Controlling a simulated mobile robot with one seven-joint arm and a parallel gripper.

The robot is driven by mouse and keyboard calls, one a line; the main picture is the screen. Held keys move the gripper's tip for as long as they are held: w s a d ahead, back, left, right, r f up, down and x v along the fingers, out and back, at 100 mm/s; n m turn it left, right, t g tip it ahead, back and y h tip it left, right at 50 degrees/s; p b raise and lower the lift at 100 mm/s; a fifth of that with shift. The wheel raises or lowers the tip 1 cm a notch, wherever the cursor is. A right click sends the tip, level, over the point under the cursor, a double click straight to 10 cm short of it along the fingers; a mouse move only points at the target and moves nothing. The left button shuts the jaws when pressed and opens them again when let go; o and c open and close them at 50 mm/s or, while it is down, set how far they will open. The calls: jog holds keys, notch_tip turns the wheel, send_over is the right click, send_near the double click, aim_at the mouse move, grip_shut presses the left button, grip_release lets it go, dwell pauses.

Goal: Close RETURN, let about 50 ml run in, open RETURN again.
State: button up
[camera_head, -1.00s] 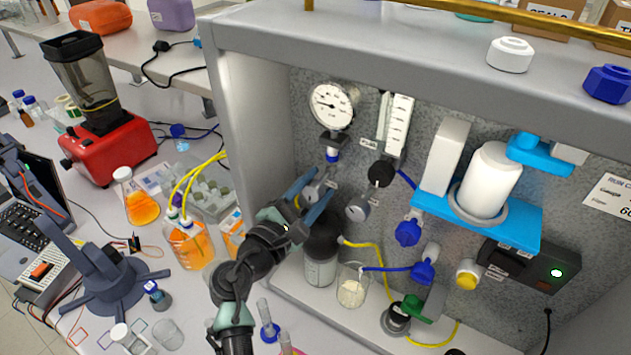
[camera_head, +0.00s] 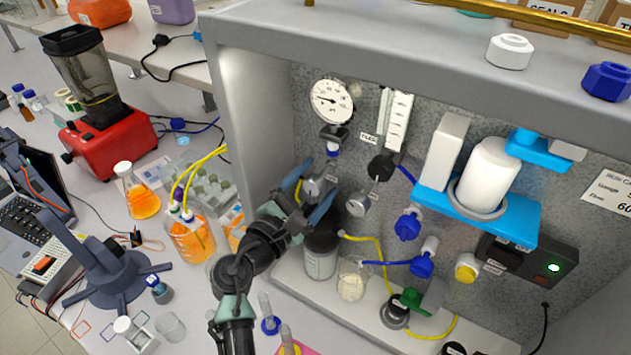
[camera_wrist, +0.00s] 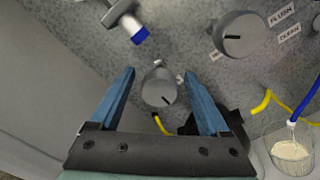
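My gripper (camera_head: 321,177) is open in front of the rig's back panel. In the wrist view, its two blue fingers (camera_wrist: 158,76) stand either side of a small grey knob (camera_wrist: 160,88), with a gap on each side. The same knob (camera_head: 318,186) shows between the fingers in the head view. No RETURN label is readable, so I cannot tell for certain that this knob is RETURN. A beaker (camera_head: 352,287) with cream liquid stands on the rig floor, with a blue tube leading to it; it also shows in the wrist view (camera_wrist: 290,152). Its marks are unreadable.
A larger grey knob (camera_wrist: 240,35) with FLUSH and CLEAN labels is right of the fingers. A pressure gauge (camera_head: 332,101) and a flowmeter (camera_head: 397,122) hang above. A dark-topped bottle (camera_head: 320,262) stands below my gripper. The rig's side wall (camera_head: 262,130) is close on the left.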

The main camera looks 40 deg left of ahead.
jog(key=s+b, duration=0.4)
jog(key=s, duration=0.9)
jog(key=shift+d, duration=0.4)
